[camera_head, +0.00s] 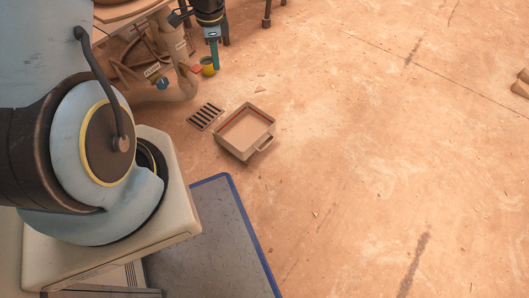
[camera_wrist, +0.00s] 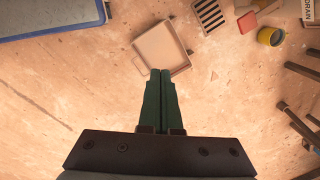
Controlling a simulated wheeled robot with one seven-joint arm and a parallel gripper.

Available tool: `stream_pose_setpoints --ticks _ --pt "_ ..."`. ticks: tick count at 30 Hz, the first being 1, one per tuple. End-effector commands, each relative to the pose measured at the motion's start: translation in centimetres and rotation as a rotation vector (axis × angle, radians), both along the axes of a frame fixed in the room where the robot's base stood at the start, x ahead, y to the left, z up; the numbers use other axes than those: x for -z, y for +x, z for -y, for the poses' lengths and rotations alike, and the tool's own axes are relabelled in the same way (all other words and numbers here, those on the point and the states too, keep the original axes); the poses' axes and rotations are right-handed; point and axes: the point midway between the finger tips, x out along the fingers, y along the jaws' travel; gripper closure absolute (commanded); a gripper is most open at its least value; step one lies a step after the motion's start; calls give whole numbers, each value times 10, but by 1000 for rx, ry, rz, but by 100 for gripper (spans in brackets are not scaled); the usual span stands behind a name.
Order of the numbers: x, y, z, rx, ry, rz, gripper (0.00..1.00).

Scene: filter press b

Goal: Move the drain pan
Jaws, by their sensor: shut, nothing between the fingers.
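The drain pan (camera_head: 246,131) is a shallow square tan tray with a handle on one side, sitting on the floor right of a floor grate. It also shows in the wrist view (camera_wrist: 161,50), just beyond my fingertips in the picture. My gripper (camera_head: 213,68) points down near the pipes at the top of the head view, apart from the pan. In the wrist view my gripper (camera_wrist: 161,72) has its two green fingers together with nothing between them. The pan looks empty, with a reddish line along its inner far wall.
A dark slotted floor grate (camera_head: 206,116) lies beside the pan. A yellow cup (camera_head: 208,66) stands near the pipes, with a red piece beside it. A blue-edged grey mat (camera_head: 222,240) lies in front. Thin dark legs (camera_wrist: 302,72) stand at right in the wrist view. Open floor spreads right.

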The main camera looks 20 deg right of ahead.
Motion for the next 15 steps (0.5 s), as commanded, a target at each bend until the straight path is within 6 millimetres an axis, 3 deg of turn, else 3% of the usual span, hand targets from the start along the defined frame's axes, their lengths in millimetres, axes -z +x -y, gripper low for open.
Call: stream_pose_setpoints --ticks 1,6,9,12,15 --pt "53 -4 16 96 4 -13 100" --pt "157 -19 61 412 9 -39 100" --pt "210 -31 83 576 7 -53 100" --pt "251 -41 101 709 4 -63 100" --pt "278 -50 113 803 0 -70 100"
